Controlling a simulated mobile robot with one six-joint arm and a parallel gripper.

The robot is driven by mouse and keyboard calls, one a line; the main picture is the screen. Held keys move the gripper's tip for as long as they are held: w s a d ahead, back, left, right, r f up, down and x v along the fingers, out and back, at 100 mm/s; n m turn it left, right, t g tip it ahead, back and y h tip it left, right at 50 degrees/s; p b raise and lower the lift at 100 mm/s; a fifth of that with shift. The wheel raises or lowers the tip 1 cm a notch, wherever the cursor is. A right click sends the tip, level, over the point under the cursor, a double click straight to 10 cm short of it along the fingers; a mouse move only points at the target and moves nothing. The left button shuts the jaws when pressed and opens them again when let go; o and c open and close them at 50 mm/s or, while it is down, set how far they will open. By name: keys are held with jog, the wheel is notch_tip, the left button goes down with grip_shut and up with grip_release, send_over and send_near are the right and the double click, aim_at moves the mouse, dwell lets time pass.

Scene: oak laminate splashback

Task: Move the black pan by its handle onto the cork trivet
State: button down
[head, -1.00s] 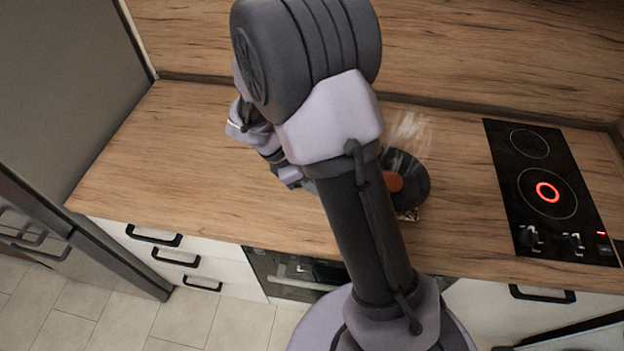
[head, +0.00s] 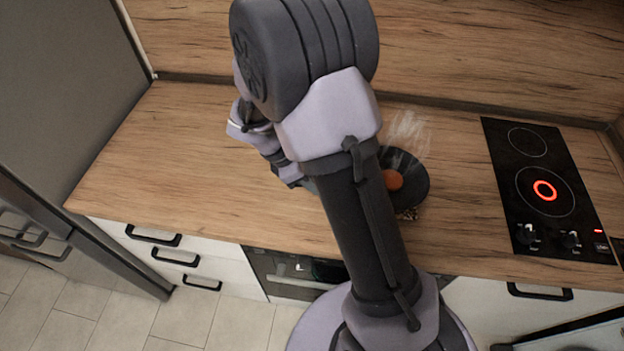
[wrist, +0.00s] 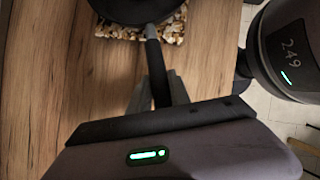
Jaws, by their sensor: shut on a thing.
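The black pan (head: 416,178) is at the right of my arm in the head view, with a round orange-brown item (head: 392,180) in it. In the wrist view, the pan (wrist: 138,8) is cut off by the top edge. Its dark handle (wrist: 153,50) runs down between the fingers of my gripper (wrist: 160,92), which is shut on it. The speckled cork trivet (wrist: 172,30) shows beneath the pan's edge; a sliver of the trivet (head: 409,214) also shows in the head view. I cannot tell whether pan and trivet touch. My arm hides the handle in the head view.
Pale steam (head: 408,130) rises by the pan. A black hob (head: 540,150) with one glowing red ring (head: 545,191) is at the right. The wooden counter (head: 170,150) is clear on the left. Drawers and an oven front lie below its front edge.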

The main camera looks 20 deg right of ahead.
jog(key=shift+f, duration=0.15)
jog(key=c, duration=1.1)
grip_release()
jog(key=shift+a, duration=0.1)
jog(key=shift+w+a+p, duration=0.3)
jog(key=shift+a+p, duration=0.05)
jog(key=shift+a, duration=0.75)
jog(key=shift+w+a+p, duration=0.3)
jog(key=shift+a, duration=0.8)
jog(key=shift+w+a+p, duration=0.3)
jog(key=shift+a+p, duration=0.05)
jog(key=shift+a, duration=0.75)
notch_tip(320, 180, up, 7)
jog(key=p, duration=0.6)
jog(key=shift+p, duration=0.4)
